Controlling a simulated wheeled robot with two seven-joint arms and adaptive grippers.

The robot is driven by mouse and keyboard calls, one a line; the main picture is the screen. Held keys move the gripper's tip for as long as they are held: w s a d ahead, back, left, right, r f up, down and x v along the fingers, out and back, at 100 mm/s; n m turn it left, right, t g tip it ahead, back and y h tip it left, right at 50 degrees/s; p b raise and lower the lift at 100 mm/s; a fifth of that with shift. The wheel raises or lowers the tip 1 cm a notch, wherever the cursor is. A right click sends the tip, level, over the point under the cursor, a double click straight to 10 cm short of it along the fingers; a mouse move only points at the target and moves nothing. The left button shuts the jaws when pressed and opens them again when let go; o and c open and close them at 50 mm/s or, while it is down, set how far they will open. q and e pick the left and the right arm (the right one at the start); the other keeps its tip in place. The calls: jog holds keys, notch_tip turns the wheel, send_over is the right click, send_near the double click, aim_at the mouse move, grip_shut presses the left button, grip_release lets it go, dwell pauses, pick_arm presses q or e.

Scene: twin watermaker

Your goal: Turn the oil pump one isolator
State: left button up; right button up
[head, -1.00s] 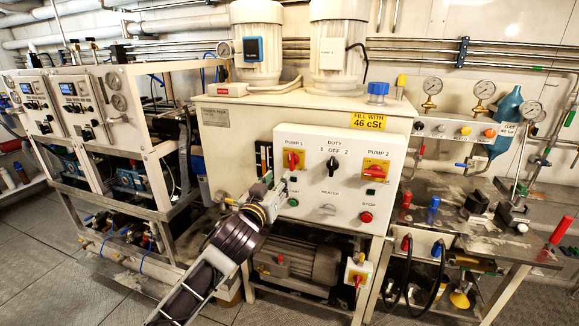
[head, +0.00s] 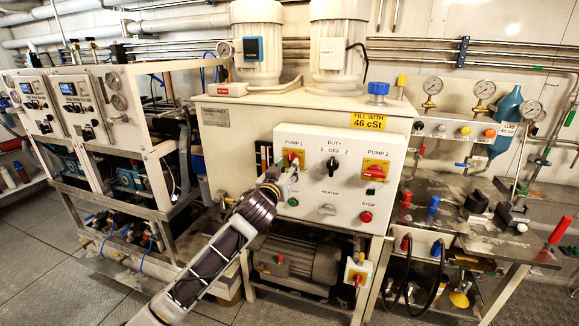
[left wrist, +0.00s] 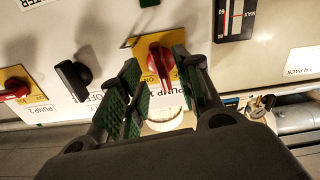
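The pump one isolator (head: 292,158) is a red rotary handle on a yellow plate, at the upper left of the white control box front. In the left wrist view the red handle (left wrist: 161,64) shows between my two green-padded fingertips. My left gripper (head: 287,172) has come up to the isolator from below and partly covers its plate. In the left wrist view the left gripper (left wrist: 156,78) is open, with a gap visible on each side of the handle. I cannot tell whether a pad touches it. My right gripper is not in view.
The black duty switch (head: 332,166) and the similar red pump two isolator (head: 375,171) sit to the right on the same box. Below are a green button (head: 293,202) and a red stop button (head: 366,216). A motor (head: 310,262) sits beneath the box.

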pick_arm(q)
jog(key=shift+x, duration=1.2)
jog(key=shift+c, duration=0.3)
grip_shut()
